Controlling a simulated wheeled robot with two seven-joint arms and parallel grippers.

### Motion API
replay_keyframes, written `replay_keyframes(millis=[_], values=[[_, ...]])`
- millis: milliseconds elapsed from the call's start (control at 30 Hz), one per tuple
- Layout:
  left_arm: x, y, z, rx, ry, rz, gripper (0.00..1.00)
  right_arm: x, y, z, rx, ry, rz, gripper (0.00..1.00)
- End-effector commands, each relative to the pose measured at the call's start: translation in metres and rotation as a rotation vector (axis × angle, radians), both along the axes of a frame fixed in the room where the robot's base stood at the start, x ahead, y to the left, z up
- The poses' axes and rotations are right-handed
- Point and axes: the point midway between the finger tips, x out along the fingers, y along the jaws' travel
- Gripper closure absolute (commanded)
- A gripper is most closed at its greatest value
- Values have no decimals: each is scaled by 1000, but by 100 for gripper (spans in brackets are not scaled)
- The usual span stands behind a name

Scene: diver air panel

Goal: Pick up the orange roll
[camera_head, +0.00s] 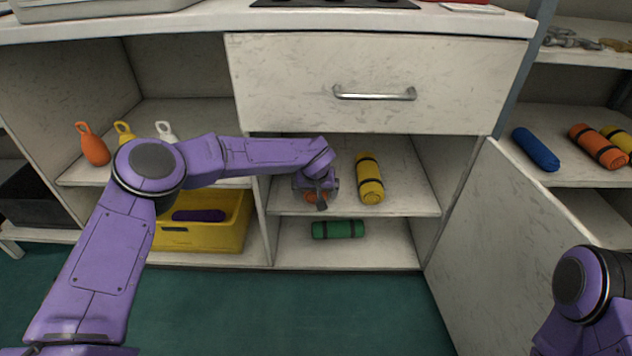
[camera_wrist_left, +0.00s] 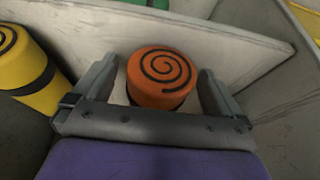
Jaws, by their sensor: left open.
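An orange roll (camera_wrist_left: 150,92) with a dark spiral on its end shows in the left wrist view, between the two fingers of my left gripper (camera_wrist_left: 158,76). The fingers are open, one on each side of the roll; I cannot tell whether either touches it. In the head view my left gripper (camera_head: 320,194) is in the compartment below the drawer and hides most of this orange roll (camera_head: 311,197). A second orange roll (camera_head: 598,146) lies on the right-hand shelf. My right gripper is out of view.
A yellow roll (camera_head: 369,180) lies right of my left gripper, with a green roll (camera_head: 338,229) on the shelf below. The closed drawer (camera_head: 300,85) is overhead. A yellow bin (camera_head: 205,239) stands at left. An open door panel (camera_head: 510,245) stands at right.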

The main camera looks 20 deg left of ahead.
Motion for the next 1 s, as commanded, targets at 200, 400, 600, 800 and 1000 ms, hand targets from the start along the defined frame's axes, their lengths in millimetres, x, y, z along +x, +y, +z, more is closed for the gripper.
replay_keyframes(millis=[200,400,600,800,1000], values=[[1,0,-6,1,1,0,0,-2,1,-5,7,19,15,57],[1,0,-6,1,1,0,46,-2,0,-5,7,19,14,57],[1,0,-5,0,-1,0,64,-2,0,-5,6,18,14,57],[1,1,-4,1,0,1,64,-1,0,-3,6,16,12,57],[0,5,2,0,1,8,64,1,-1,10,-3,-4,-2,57]])
